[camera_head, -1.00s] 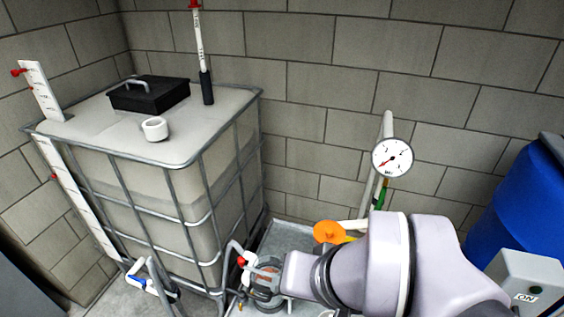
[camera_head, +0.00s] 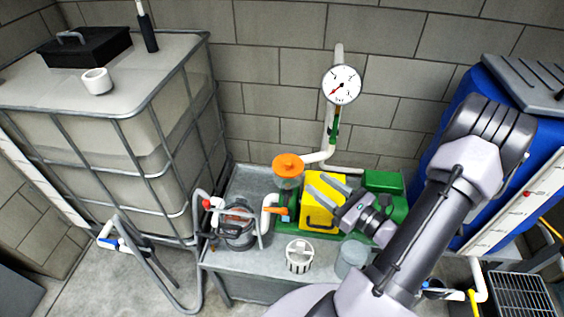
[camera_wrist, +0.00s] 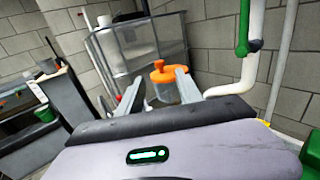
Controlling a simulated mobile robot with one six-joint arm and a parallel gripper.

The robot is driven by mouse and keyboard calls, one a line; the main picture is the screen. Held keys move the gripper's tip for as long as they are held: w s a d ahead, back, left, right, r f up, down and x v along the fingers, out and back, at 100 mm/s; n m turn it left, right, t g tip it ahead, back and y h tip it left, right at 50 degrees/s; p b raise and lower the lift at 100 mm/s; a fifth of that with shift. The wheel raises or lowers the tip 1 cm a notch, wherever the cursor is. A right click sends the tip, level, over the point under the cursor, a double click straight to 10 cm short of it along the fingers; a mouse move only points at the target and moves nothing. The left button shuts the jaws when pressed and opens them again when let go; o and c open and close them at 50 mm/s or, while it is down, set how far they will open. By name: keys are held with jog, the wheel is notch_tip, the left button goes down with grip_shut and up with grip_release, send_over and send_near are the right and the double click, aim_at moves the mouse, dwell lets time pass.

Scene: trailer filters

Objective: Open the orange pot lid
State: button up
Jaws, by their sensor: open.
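The orange pot lid (camera_head: 288,165) sits on top of a clear pot (camera_head: 288,183) beside the yellow panel on the bench. In the wrist view the orange lid (camera_wrist: 161,71) lies ahead, between my two fingers in the picture. My gripper (camera_head: 316,188) is open and empty, in front of the yellow panel, to the right of the lid and apart from it. In the wrist view my gripper's fingers (camera_wrist: 160,88) stand spread, with the right finger overlapping part of the clear pot.
A yellow panel (camera_head: 322,203) and green pump parts (camera_head: 384,181) stand beside the pot. White pipe with a gauge (camera_head: 341,85) rises behind it. A white strainer basket (camera_head: 299,256) and a clear cup (camera_head: 351,258) stand at the bench's front. A caged tank (camera_head: 150,110) is left.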

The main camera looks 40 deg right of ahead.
aim_at(290, 165)
jog(key=w, duration=0.4)
jog(key=w+b, duration=0.1)
jog(key=w, duration=0.3)
jog(key=w+a+b, duration=0.1)
jog(key=w, duration=0.3)
jog(key=shift+w, duration=0.35)
jog(key=shift+a, duration=0.1)
grip_shut()
dwell(0.5)
